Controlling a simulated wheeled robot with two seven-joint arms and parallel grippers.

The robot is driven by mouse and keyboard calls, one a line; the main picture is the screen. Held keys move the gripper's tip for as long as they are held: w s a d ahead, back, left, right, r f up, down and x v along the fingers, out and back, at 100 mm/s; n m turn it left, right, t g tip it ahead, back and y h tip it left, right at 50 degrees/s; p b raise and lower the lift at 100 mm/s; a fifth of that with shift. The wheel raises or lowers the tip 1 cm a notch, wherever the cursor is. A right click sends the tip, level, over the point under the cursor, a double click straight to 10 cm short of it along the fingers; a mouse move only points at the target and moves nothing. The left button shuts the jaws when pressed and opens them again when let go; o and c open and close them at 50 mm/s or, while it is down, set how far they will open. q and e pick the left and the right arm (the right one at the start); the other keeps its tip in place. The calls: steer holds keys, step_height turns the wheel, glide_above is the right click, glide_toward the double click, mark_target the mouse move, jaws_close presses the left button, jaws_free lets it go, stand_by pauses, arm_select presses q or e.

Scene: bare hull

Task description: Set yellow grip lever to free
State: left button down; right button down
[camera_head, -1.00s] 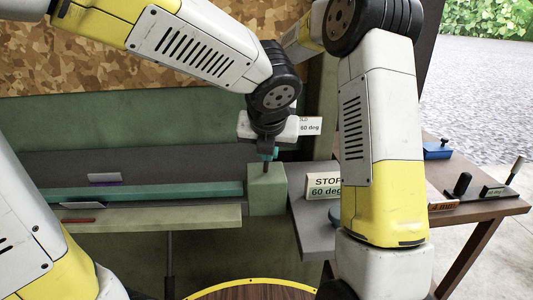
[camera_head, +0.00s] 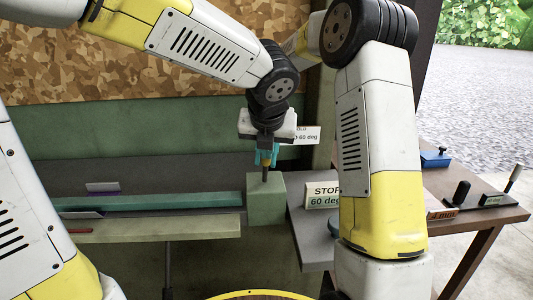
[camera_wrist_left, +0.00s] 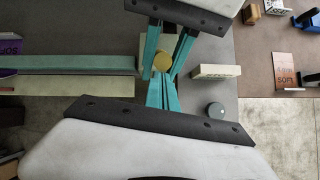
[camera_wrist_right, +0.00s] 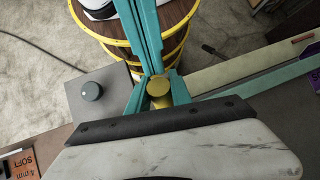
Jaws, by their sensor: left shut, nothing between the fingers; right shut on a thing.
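The yellow grip lever shows as a round yellow knob in the left wrist view (camera_wrist_left: 163,62) and the right wrist view (camera_wrist_right: 158,87). In the head view the lever (camera_head: 265,161) shows a bit of yellow above a dark rod, which stands about upright on a pale green block (camera_head: 265,200). My right gripper (camera_wrist_right: 160,95) is shut on the yellow grip lever, its teal fingers on either side of the knob. My left gripper (camera_wrist_left: 161,86) is shut and empty, its fingertips close beside the knob; whether they touch is unclear.
A "STOP 60 deg" sign (camera_head: 322,195) stands right of the block. A second "60 deg" label (camera_head: 306,135) is partly hidden behind the hand. A grey round knob (camera_wrist_right: 91,91) is on the grey plate. A yellow-rimmed drum (camera_wrist_right: 182,20) stands nearby. A wooden bench (camera_head: 490,213) holds small parts at right.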

steer(key=c, duration=1.2)
jaws_free()
steer(key=shift+s+d+f, duration=0.1)
steer(key=shift+d, duration=0.05)
arm_select(q)
steer(key=shift+w+r, duration=0.15)
steer(key=shift+w, duration=0.05)
arm_select(e)
steer(key=shift+o, duration=0.2)
